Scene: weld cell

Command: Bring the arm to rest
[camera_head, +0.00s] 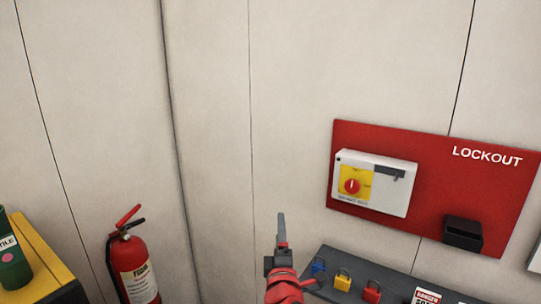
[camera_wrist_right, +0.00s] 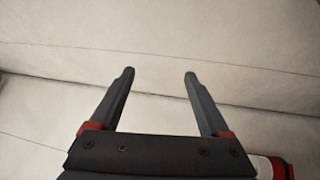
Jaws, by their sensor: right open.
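My right gripper (camera_head: 281,230) rises from the bottom middle of the head view, seen edge-on, its fingers pointing up in front of the pale wall. In the right wrist view my right gripper (camera_wrist_right: 159,75) shows two dark fingers spread apart with nothing between them. Its red and black arm end is at the bottom edge of the head view, beside the left end of the dark shelf. My left gripper is in neither view.
A red lockout board (camera_head: 430,215) with a switch box (camera_head: 400,205) hangs at right. Blue (camera_head: 319,268), yellow (camera_head: 343,279) and red (camera_head: 372,291) padlocks sit on the shelf (camera_head: 396,283). A fire extinguisher (camera_head: 133,262) and yellow-topped cabinet (camera_head: 45,262) stand left.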

